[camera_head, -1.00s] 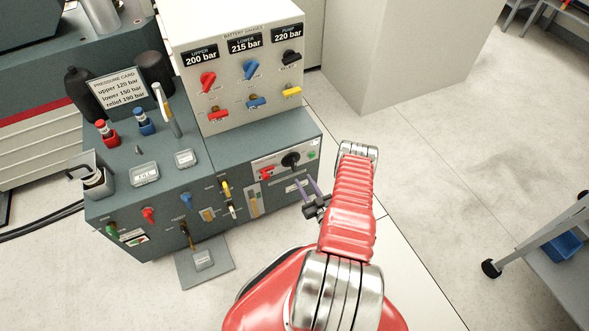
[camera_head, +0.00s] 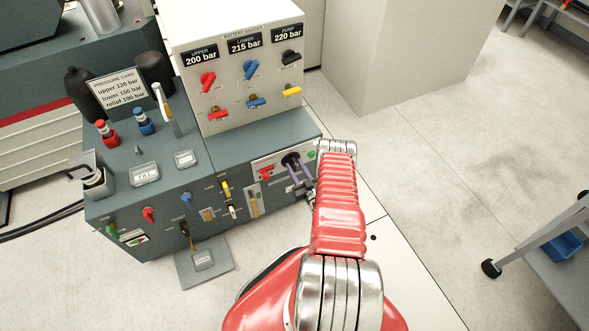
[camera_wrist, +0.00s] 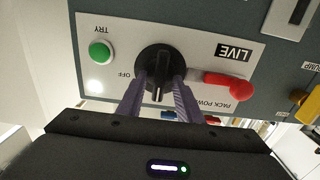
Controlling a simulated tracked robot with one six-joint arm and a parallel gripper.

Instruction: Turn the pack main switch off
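The pack main switch is a black round rotary knob with a raised grip bar (camera_wrist: 158,76) on a light panel marked OFF, LIVE and PACK POWER. It also shows in the head view (camera_head: 290,159), low on the front of the bench. My gripper (camera_wrist: 159,82) is at the knob, with one grey finger on each side of the grip bar. In the wrist view a gap shows between the bar and the fingers, so the gripper looks open around it. The gripper also shows in the head view (camera_head: 297,173). Whether the fingertips touch the dial is hard to tell.
A red handle (camera_wrist: 230,86) sits close beside the knob, near the right finger in the wrist view. A green TRY button (camera_wrist: 100,52) is on the other side. A yellow lever (camera_head: 253,200) is left of the panel. Open floor (camera_head: 430,180) lies to the right.

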